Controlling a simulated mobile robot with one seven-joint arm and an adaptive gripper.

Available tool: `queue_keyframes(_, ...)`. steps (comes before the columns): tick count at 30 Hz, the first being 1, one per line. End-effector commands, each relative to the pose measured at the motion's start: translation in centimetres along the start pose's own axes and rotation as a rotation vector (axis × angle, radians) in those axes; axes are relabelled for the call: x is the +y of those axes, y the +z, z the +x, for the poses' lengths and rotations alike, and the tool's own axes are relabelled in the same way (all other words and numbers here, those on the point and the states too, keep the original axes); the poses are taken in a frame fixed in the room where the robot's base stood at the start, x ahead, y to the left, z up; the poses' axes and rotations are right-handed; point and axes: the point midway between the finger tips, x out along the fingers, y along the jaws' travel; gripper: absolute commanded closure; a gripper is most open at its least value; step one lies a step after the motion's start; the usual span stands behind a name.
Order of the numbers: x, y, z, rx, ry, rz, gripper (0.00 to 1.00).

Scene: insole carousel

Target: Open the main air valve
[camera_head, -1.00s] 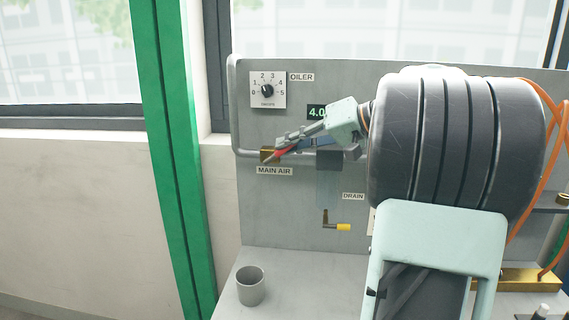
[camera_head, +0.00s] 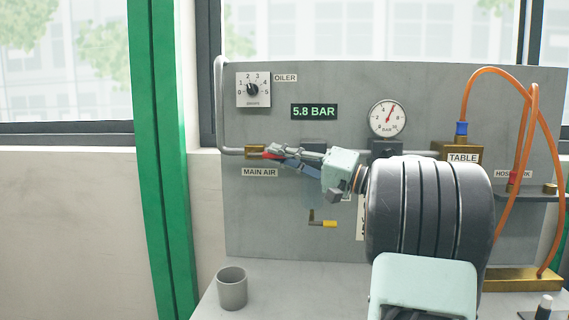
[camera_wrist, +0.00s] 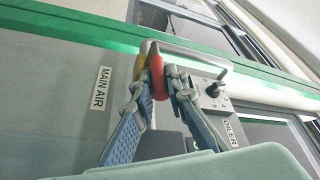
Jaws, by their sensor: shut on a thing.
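The main air valve has a brass body (camera_head: 255,150) on the grey pipe, above the MAIN AIR label (camera_head: 260,172). Its red handle (camera_head: 271,155) points right from the body, roughly along the pipe. My gripper (camera_head: 281,153) reaches in from the right and is shut on this handle. In the wrist view the red handle (camera_wrist: 158,78) lies between the two fingers of my gripper (camera_wrist: 157,92), with the brass body (camera_wrist: 140,66) just behind it. The digital display (camera_head: 314,112) reads 5.8 BAR. The fingers partly cover the handle.
The oiler dial (camera_head: 253,90) is above the valve. A round gauge (camera_head: 388,118) is to the right. The drain valve's yellow handle (camera_head: 330,224) is below. A grey cup (camera_head: 232,288) stands on the bench. Orange hoses (camera_head: 505,72) hang at the far right.

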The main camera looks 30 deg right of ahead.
Motion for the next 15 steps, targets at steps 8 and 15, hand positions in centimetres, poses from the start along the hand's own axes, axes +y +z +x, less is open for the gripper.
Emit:
queue_keyframes(8,0.55,-0.05,0.41,0.014,-0.022,0.011,1.00)
queue_keyframes(15,0.56,-0.03,0.44,0.014,-0.022,0.012,1.00)
